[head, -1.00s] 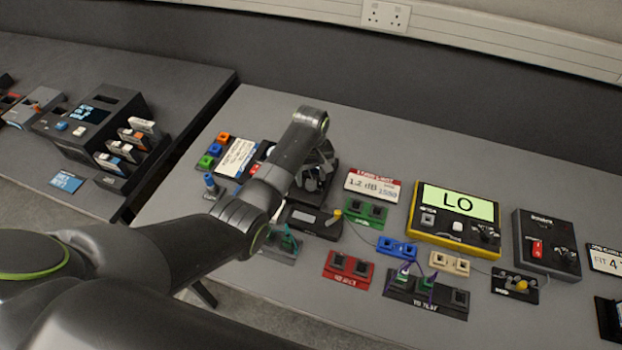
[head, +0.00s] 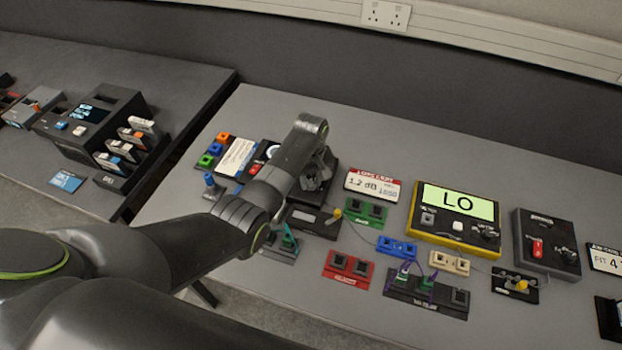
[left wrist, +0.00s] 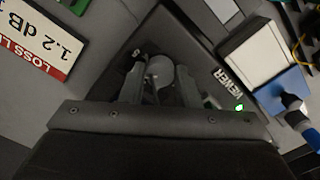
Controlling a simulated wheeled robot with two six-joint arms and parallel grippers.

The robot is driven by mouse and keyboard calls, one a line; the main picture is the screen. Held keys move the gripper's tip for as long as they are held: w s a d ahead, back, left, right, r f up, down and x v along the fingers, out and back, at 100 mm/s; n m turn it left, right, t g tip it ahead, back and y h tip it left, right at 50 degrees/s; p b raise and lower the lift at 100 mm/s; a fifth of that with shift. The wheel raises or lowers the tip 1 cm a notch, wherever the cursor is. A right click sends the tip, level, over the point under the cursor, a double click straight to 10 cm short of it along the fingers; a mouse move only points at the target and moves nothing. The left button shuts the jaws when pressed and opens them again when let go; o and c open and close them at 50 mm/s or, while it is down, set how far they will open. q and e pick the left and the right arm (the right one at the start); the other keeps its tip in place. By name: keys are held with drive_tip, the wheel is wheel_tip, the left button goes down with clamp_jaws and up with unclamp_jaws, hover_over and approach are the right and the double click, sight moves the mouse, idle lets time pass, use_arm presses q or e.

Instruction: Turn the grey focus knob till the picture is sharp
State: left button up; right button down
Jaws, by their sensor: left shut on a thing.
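The dark viewer box (left wrist: 190,38), labelled VIEWER, fills the middle of the left wrist view, with a green light lit at its edge. The grey focus knob (left wrist: 160,70) stands on it between the two fingers of my left gripper (left wrist: 157,88), which is shut on it. In the head view my left gripper (head: 314,182) points down at the viewer (head: 328,190), which my arm partly covers. Part of a dark screen with a pale round outline (head: 268,150) shows beside the arm; I cannot tell how sharp its picture is. My right gripper is out of view.
A loss limit card (head: 372,185) stands right of the viewer. A yellow meter (head: 455,245) reads LO. Green, red, blue and beige socket blocks and thin cables lie in front. A blue-capped tool (left wrist: 293,108) stands near the viewer. The back of the bench is clear.

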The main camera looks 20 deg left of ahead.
use_arm(q)
drive_tip(key=shift+r, duration=0.1)
drive_tip(key=m+p, duration=0.2)
drive_tip(key=m, duration=0.1)
drive_tip(key=shift+r, duration=0.1)
drive_tip(key=shift+m+p, duration=0.7)
drive_tip(key=shift+m, duration=0.5)
drive_tip(key=shift+m+p, duration=0.4)
drive_tip(key=shift+m, duration=0.8)
drive_tip(key=o, duration=1)
drive_tip(key=shift+c, duration=0.2)
